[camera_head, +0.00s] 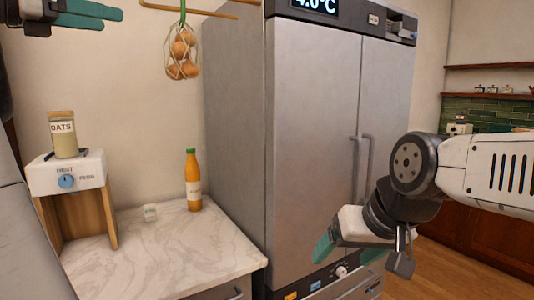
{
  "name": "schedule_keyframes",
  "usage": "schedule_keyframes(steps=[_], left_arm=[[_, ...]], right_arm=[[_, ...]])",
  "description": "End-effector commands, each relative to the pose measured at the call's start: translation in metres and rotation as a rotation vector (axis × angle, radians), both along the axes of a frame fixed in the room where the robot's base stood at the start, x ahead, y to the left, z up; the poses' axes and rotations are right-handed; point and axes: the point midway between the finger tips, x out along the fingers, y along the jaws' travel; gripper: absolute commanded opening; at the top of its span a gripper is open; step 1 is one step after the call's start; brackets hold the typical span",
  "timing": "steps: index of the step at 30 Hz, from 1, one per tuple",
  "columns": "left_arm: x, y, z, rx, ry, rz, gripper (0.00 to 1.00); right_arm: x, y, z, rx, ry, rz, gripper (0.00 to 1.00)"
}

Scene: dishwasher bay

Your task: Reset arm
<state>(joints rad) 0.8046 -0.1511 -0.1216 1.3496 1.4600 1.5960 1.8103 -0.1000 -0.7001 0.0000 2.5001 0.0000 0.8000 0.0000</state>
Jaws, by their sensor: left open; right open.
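My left gripper (98,16) is at the top left corner, high in front of the pale wall. Its teal fingers point right and hold nothing. My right gripper (330,250) is at the lower right, in front of the steel fridge. It hangs below its wrist and points down and left, with a teal finger showing and nothing seen in it. My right arm (480,170) comes in from the right edge.
The tall steel fridge (310,130) fills the middle. A net of onions (182,55) hangs above.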

Motion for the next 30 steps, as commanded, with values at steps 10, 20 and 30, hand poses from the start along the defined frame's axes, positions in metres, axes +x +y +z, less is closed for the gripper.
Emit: schedule_keyframes(steps=[10,20,30], left_arm=[[0.011,-0.029,-0.041,0.168,0.007,-0.013,0.78],[0.014,-0.085,-0.125,0.533,-0.007,-0.102,0.78],[-0.05,-0.175,-0.31,1.469,-0.302,-0.6,0.78]], right_arm=[[0.0,0.0,0.0,0.0,0.0,0.0,0.79],[0.0,0.0,0.0,0.0,0.0,0.0,0.79],[0.0,0.0,0.0,0.0,0.0,0.0,0.79]])
